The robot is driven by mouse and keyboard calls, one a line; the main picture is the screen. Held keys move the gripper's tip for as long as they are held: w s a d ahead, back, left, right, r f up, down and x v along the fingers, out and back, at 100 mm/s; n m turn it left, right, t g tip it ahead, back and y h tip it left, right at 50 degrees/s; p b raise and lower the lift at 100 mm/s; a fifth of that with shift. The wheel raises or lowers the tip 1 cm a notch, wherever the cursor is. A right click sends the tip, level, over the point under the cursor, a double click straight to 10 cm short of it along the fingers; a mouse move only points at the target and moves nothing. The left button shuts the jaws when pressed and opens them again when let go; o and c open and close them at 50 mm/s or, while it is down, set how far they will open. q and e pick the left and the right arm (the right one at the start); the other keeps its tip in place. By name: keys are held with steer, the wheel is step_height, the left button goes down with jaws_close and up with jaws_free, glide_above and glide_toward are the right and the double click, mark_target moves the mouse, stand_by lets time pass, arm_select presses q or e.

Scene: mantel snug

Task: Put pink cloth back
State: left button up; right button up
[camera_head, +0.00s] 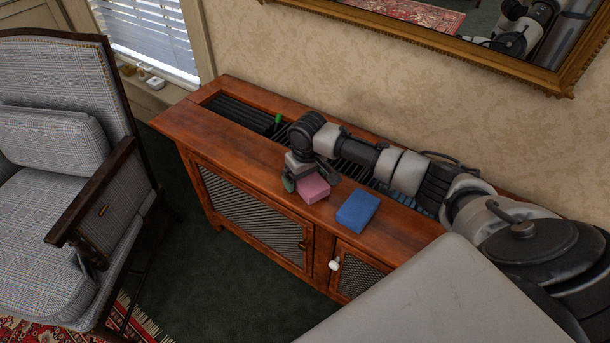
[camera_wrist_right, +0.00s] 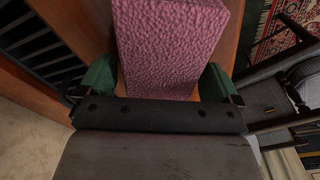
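The pink cloth (camera_head: 313,188) looks like a thick, textured block and lies on the wooden cabinet top near its front edge. In the right wrist view, the pink cloth (camera_wrist_right: 170,45) fills the upper middle. My right gripper (camera_head: 308,182) is low over the cabinet at the cloth. Its green-tipped fingers (camera_wrist_right: 157,82) are apart, one on each side of the cloth's near end, with thin strips of wood seeming to show beside it. I see no clear grip. My left gripper is not in view.
A blue block (camera_head: 357,210) lies just right of the pink cloth on the cabinet (camera_head: 255,165). A slatted dark grille (camera_head: 240,113) runs along the top behind, with a small green item (camera_head: 278,119) at it. A plaid armchair (camera_head: 60,150) stands left.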

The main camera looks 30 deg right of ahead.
mark_target(308, 177)
step_height(308, 177, up, 12)
steer(key=s+p, duration=0.1)
stand_by(0.6)
steer(key=shift+d, duration=0.15)
